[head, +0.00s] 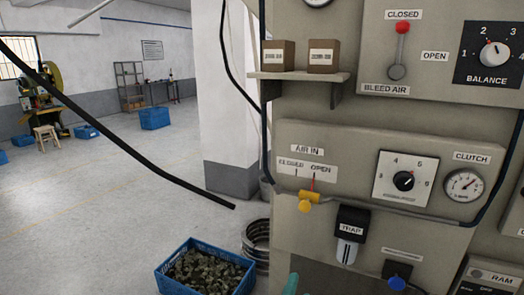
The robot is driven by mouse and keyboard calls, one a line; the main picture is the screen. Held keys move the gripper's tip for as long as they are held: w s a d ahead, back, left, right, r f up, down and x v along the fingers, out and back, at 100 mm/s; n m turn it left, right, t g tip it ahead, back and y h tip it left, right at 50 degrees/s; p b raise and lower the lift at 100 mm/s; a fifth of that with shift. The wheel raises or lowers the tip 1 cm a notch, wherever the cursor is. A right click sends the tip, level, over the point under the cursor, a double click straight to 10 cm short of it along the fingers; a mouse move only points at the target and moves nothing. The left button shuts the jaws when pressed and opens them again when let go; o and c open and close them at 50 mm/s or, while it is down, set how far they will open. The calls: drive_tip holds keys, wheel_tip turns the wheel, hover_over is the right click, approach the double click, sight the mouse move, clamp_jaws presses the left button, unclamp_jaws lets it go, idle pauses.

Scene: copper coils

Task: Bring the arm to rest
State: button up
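I cannot make out my gripper or its fingertips in the head view. A small teal piece (291,284) shows at the bottom edge; I cannot tell what it belongs to. A grey machine panel (330,225) fills the right side, close to me. It carries a yellow air-in valve (309,197), a trap (350,235), a clutch dial (404,181) with a gauge (464,186), a red-knobbed bleed air lever (401,48) pointing up at the closed label, and a balance dial (493,54).
A small shelf (298,76) with two brown boxes juts from the panel. A blue crate (168,277) of dark scrap and stacked coils (257,243) stand on the floor. A thick black cable (130,150) crosses the left. Open floor (90,220) lies to the left.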

drive_tip(key=s+a+f+n+y, duration=0.25)
drive_tip(key=s+f+n, duration=0.25)
drive_tip(key=s+f, duration=0.3)
drive_tip(key=s+a+f+n+y, duration=0.2)
drive_tip(key=s+a+f+n, duration=0.2)
drive_tip(key=s+f, duration=0.4)
drive_tip(key=s+a+f+n, duration=0.1)
drive_tip(key=s+n, duration=0.2)
drive_tip(key=s, duration=0.7)
drive_tip(key=s+a+f+n+g, duration=0.1)
drive_tip(key=s+f+n, duration=0.1)
drive_tip(key=s, duration=0.8)
drive_tip(key=shift+s+a+f+n+y, duration=0.15)
drive_tip(key=shift+s+a+n+y, duration=0.2)
drive_tip(key=shift+n, duration=0.35)
drive_tip(key=shift+w+d, duration=0.1)
drive_tip(key=shift+w, duration=0.05)
drive_tip(key=shift+o, duration=0.7)
